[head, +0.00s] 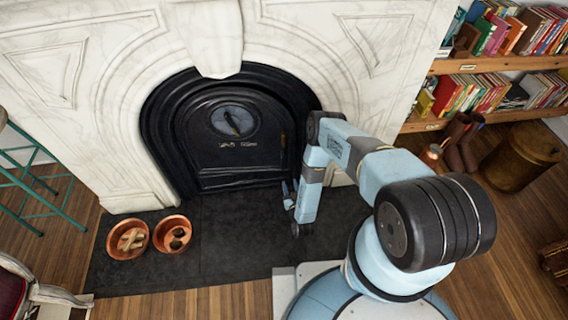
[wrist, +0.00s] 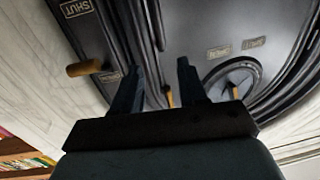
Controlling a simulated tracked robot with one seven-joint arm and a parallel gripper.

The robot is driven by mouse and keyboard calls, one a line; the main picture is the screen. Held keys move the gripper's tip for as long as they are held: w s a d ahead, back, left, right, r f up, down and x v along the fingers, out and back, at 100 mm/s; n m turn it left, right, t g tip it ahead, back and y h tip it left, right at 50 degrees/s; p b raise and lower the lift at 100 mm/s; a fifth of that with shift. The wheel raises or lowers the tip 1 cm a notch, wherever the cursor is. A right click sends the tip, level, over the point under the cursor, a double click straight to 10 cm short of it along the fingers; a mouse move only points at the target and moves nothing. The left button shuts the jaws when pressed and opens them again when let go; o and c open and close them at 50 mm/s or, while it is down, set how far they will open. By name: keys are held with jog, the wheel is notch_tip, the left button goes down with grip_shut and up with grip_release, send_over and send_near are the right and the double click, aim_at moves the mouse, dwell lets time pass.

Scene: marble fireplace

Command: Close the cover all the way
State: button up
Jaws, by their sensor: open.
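The black arched cover (head: 240,150) fills the fireplace opening in the head view. It carries a round dial (head: 233,121) with a wooden pointer, and small plates. I cannot tell how far it stands from its frame. My gripper (head: 289,187) is low beside the cover's right edge, open and empty. In the wrist view, my gripper's fingers (wrist: 157,80) are spread in front of the black metal, with part of a wooden piece (wrist: 170,97) seen between them. A wooden handle (wrist: 86,68) and a "SHUT" plate (wrist: 75,8) lie to their left. I cannot tell whether the fingers touch anything.
White marble (head: 85,100) surrounds the opening. Two copper bowls (head: 128,239) (head: 172,234) stand on the dark hearth (head: 235,250) at left. Bookshelves (head: 500,65), a copper bin (head: 520,158) and dark boots (head: 460,140) are at right. The hearth before the cover is clear.

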aim_at(282, 161)
jog(key=w+a, duration=0.1)
jog(key=w, duration=0.7)
jog(key=w+a, duration=0.1)
jog(key=w, duration=0.4)
jog(key=shift+a, duration=0.35)
grip_shut()
